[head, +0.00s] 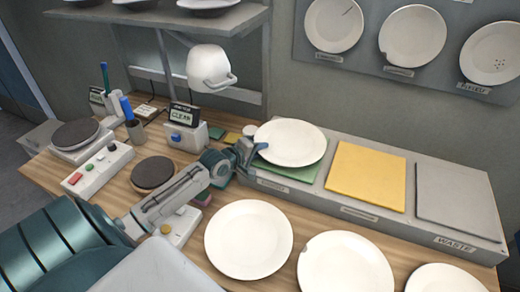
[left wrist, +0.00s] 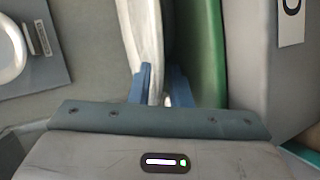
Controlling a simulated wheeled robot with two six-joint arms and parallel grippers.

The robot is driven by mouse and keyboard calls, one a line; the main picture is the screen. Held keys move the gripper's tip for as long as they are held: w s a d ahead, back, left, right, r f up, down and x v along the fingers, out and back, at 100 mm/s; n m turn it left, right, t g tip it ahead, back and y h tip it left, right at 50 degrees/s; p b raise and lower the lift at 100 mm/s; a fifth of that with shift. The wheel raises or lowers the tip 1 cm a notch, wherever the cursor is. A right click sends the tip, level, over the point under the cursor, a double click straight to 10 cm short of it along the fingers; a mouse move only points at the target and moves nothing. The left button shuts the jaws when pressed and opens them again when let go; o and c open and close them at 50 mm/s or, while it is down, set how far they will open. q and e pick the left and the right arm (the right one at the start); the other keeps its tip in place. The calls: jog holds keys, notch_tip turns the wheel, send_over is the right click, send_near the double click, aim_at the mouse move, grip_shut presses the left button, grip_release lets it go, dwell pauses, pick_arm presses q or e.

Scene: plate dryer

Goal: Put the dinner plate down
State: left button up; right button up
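The white dinner plate (head: 290,142) is over the green pad (head: 287,168) at the left end of the grey raised stand. My left gripper (head: 252,153) is at the plate's left edge, with its blue fingers on either side of the rim. In the left wrist view the fingers (left wrist: 163,84) are shut on the plate's rim (left wrist: 145,35), seen nearly edge-on, with the green pad (left wrist: 210,50) close beside it. I cannot tell whether the plate touches the pad. My right gripper is not in view.
The stand also bears a yellow pad (head: 367,176) and a grey pad (head: 457,195) by a "WASTE" label (head: 455,243). Several plates lie in front, including a whole one (head: 248,239) and a chipped one (head: 345,268). A "CLEAN" display (head: 182,116) stands left of the stand.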

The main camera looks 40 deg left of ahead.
pick_arm(q)
jog(key=shift+r, duration=0.2)
jog(key=shift+s+a, duration=0.1)
jog(key=shift+s, duration=0.25)
jog(key=p+v, duration=0.1)
jog(key=v, duration=0.4)
jog(key=shift+s+r, duration=0.25)
jog(key=shift+s, duration=0.1)
jog(key=shift+p+v, duration=2.35)
jog(key=shift+v, duration=0.4)
